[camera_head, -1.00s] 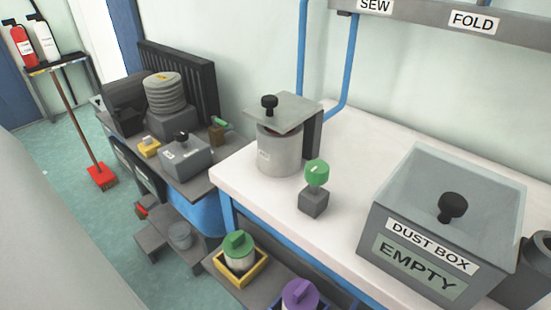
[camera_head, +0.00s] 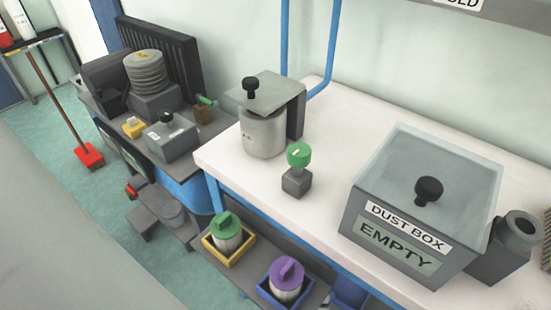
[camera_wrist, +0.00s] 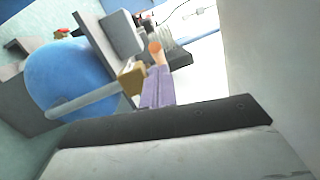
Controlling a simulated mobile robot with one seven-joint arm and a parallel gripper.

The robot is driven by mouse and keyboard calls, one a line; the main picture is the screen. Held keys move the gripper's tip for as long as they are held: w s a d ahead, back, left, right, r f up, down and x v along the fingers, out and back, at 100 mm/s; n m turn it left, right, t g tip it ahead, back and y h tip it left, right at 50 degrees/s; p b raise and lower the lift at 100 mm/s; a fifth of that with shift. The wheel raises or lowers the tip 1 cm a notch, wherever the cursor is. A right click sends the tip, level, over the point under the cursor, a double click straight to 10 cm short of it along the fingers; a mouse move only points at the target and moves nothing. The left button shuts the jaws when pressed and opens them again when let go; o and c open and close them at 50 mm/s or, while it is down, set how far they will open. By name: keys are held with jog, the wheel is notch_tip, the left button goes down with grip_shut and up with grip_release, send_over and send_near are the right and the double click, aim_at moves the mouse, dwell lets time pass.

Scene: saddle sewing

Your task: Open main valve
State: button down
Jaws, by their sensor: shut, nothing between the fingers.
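My gripper (camera_wrist: 155,78) shows in the wrist view as pale purple fingers reaching up from a dark bar. The fingers are together and hold nothing. A brass-coloured block (camera_wrist: 130,79) on a pale pipe (camera_wrist: 88,103) is close to the left of the fingertips; I cannot tell whether they touch. An orange-brown piece (camera_wrist: 155,51) shows just past the fingertips. The block and pipe look like a valve, but no label shows. A large blue rounded tank (camera_wrist: 62,80) is behind the pipe. In the head view, my gripper is out of sight.
In the head view, a brown block with a green handle (camera_head: 204,110) stands on the dark bench. The blue tank (camera_head: 185,192) is below it. The white table (camera_head: 325,160) carries a dust box (camera_head: 400,215) marked EMPTY. A red-headed broom (camera_head: 88,156) stands on the floor.

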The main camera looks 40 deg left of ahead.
jog(key=shift+s+a+r, duration=0.1)
jog(key=shift+s+a, duration=0.3)
jog(key=shift+s, duration=0.1)
jog(key=shift+s+a+p, duration=0.25)
jog(key=shift+s+a, duration=0.6)
jog(key=shift+s, duration=0.25)
jog(key=shift+s+a+p, duration=0.25)
jog(key=shift+s+a, duration=0.55)
jog(key=shift+s, duration=0.25)
